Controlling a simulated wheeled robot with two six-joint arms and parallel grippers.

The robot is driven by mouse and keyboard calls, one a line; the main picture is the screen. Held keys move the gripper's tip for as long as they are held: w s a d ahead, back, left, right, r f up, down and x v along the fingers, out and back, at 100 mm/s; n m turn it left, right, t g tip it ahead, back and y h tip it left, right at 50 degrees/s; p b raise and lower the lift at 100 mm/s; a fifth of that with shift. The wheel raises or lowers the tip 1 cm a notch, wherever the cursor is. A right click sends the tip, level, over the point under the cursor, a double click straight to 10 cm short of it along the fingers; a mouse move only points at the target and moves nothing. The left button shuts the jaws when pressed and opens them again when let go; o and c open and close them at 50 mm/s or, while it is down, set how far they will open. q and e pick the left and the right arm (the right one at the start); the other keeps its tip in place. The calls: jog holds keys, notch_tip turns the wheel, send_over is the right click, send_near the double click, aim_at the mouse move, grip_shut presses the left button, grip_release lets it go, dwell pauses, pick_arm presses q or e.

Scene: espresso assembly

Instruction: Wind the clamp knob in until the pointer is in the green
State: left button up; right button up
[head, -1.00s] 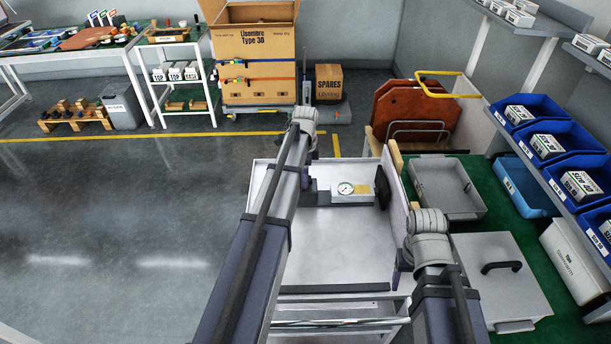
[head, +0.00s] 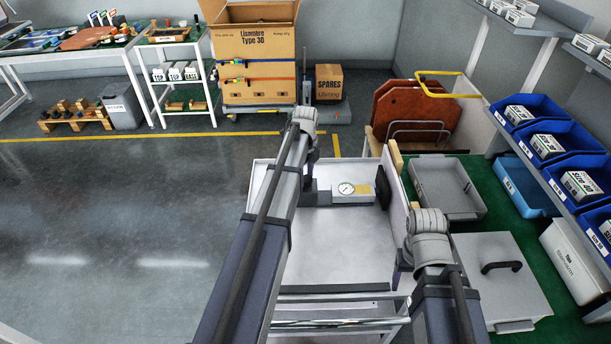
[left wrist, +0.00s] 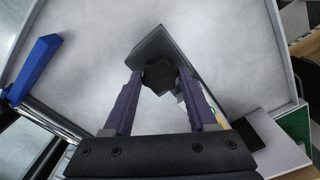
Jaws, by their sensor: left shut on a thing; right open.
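The clamp knob (left wrist: 158,75) is dark and faceted, in the left wrist view. My left gripper (left wrist: 160,80) is shut on it, one purple finger on each side. The dark clamp block (left wrist: 168,42) stands behind it. In the head view the white gauge box (head: 340,197) has a round dial (head: 346,188) and a yellowish panel; the pointer is too small to read against any green zone. The knob is hidden there behind my left arm; only a purple part of the left gripper (head: 311,158) shows. My right gripper (head: 396,268) is open, mostly hidden behind its wrist.
The clamp fixture sits on a pale tray trolley (head: 340,250) with raised edges. A black block (head: 382,187) stands right of the gauge. A blue bar (left wrist: 36,68) lies at the tray edge. The green bench at right holds a grey bin (head: 447,205) and lidded box (head: 497,285). The tray's front is clear.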

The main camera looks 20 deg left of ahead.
aim_at(305, 179)
dwell(0.3)
pick_arm(q)
jog(key=o, duration=1.4)
jog(key=shift+c, duration=0.2)
notch_tip(305, 179, up, 8)
jog(key=p, duration=0.8)
jog(key=shift+f, duration=0.1)
